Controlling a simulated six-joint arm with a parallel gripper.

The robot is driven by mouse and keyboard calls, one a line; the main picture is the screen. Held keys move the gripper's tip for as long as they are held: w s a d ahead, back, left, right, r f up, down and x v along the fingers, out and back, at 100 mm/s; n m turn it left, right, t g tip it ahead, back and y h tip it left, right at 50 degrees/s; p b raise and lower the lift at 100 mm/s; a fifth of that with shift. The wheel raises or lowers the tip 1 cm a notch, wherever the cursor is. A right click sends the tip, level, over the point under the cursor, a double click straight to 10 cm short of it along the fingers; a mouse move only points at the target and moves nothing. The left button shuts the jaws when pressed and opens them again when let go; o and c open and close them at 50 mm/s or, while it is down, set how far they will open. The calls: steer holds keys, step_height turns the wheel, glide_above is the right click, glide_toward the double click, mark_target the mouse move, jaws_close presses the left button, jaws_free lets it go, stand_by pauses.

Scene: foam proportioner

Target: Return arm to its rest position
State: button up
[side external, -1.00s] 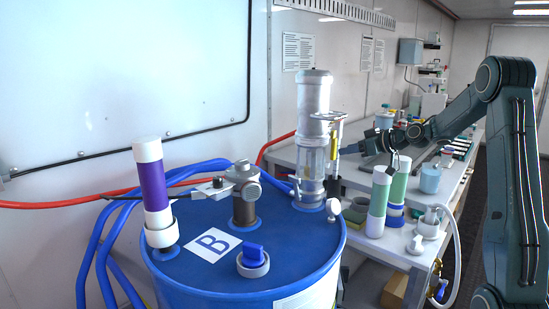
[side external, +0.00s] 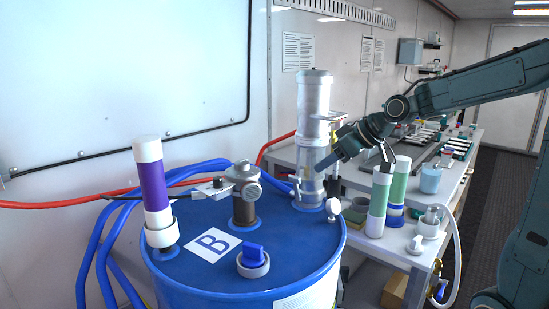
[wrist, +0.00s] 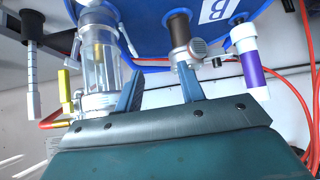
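My gripper (side external: 326,163) is in front of or beside the lower clear part of the silver pump cylinder (side external: 315,95) in the side view. I cannot tell whether they touch. In the wrist view my gripper (wrist: 162,90) has its two blue-grey fingers apart, with nothing between them. The clear cylinder (wrist: 103,62) is left of the fingers there. My forearm reaches in from the right edge of the side view.
The blue drum (side external: 195,272) carries a purple-banded tube (side external: 154,185), a grey valve fitting (side external: 244,195) and a blue cap (side external: 253,256). Green-banded tubes (side external: 378,203) stand close on the bench, right of the gripper. Hoses (side external: 95,245) run behind the drum.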

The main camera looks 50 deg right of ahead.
steer(key=s+a+f+g, duration=0.1)
steer(key=s+a, duration=0.3)
steer(key=s, duration=0.3)
steer(key=s+a+f+m+g, duration=0.1)
steer(key=s+a, duration=0.3)
steer(key=s, duration=0.4)
steer(key=s+a+f+g+h, duration=0.1)
steer(key=s+a, duration=0.2)
steer(key=s, duration=0.4)
steer(key=shift+s+a+g, duration=0.15)
steer(key=shift+a+g, duration=0.25)
